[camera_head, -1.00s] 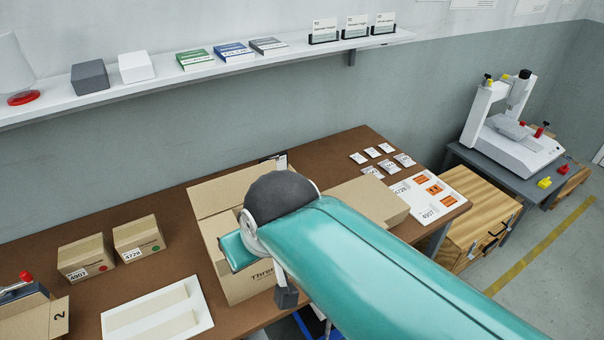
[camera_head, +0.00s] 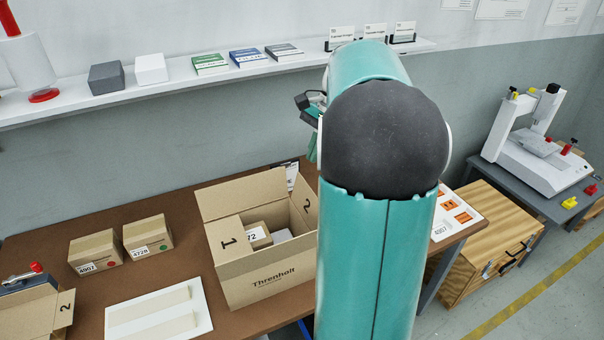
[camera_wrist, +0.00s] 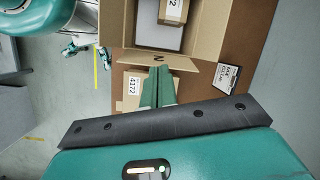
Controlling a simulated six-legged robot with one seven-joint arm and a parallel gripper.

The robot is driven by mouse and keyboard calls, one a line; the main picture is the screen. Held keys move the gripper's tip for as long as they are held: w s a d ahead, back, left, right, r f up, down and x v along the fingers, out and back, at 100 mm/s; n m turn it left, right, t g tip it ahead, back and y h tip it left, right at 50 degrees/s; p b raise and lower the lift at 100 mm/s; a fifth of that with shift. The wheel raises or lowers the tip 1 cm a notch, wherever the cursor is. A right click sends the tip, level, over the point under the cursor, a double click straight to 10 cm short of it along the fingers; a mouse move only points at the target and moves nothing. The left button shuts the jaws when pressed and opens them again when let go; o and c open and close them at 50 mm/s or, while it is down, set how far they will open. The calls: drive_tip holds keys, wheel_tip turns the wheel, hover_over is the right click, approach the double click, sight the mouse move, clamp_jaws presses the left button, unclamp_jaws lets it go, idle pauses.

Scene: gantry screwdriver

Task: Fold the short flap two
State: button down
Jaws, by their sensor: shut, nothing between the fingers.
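The open Threnholt carton (camera_head: 270,285) stands on the table in the head view. Its short flap 2 (camera_head: 305,203) stands up at the right end, and short flap 1 (camera_head: 231,243) leans inward over the left end. Flap 2 (camera_wrist: 162,58) also shows in the wrist view, at the carton's near end. My gripper (camera_wrist: 158,72) is shut and empty, its green fingers pointing at flap 2. Whether the tips touch the flap, I cannot tell. In the head view my arm hides the area right of the carton.
Inside the carton is a small box (camera_head: 258,236). A box marked 4172 (camera_wrist: 134,88) lies beside my fingers. Two small boxes (camera_head: 95,252) and a white tray (camera_head: 160,312) lie left of the carton. A wall shelf (camera_head: 200,80) runs behind my arm.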

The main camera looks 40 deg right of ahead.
drive_tip(key=s+d+f+m+y, duration=0.1)
drive_tip(key=d+f+m, duration=0.1)
drive_tip(key=d, duration=0.3)
drive_tip(key=s+d+f+m+y, duration=0.1)
drive_tip(key=s+d+f+m, duration=0.1)
drive_tip(key=d, duration=0.4)
approach(308, 205)
drive_tip(key=x, duration=0.2)
drive_tip(key=shift+s+f, duration=0.1)
drive_tip(key=shift+f, duration=0.35)
drive_tip(key=shift+a+h, duration=0.15)
drive_tip(key=shift+h, duration=0.15)
